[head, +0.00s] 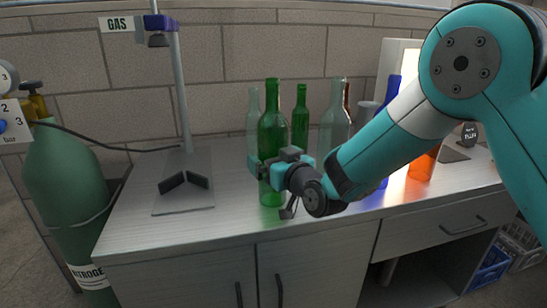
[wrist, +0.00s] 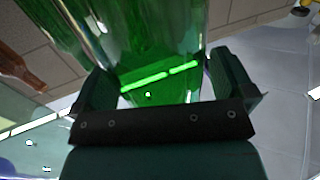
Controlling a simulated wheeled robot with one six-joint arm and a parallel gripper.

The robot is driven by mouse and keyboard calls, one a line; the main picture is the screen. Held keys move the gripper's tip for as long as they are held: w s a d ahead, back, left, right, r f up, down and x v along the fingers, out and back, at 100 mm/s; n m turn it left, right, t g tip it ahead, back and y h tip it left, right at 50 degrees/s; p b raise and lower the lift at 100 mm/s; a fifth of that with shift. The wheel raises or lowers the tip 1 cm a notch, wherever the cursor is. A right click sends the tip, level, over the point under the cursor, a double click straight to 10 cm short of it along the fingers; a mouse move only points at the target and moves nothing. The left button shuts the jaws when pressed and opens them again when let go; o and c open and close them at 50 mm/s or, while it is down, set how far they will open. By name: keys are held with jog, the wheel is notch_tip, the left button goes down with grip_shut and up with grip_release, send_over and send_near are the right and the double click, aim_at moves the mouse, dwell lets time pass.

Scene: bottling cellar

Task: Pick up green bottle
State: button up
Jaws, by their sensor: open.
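A green bottle (head: 272,135) stands upright near the front of the bench. A second, smaller-looking green bottle (head: 300,117) stands behind it to the right. My gripper (head: 264,168) is at the lower body of the front green bottle and hides part of it. In the wrist view the green bottle (wrist: 155,55) fills the space between the two open fingers of my gripper (wrist: 165,82). I cannot tell whether either finger touches the glass. The bottle's base shows below my gripper, on the bench.
Clear bottles (head: 334,122) stand behind the green ones, with a brown bottle (head: 346,95) partly hidden. A blue bottle (head: 393,88) and an amber one (head: 421,166) are right, around my arm. A gas stand (head: 183,90) with a black V-shaped holder (head: 184,182) is left. Bare bench (head: 130,225) lies front left.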

jog(key=c, duration=1.2)
jog(key=shift+r, duration=0.1)
notch_tip(320, 180, up, 20)
jog(key=shift+p, duration=0.75)
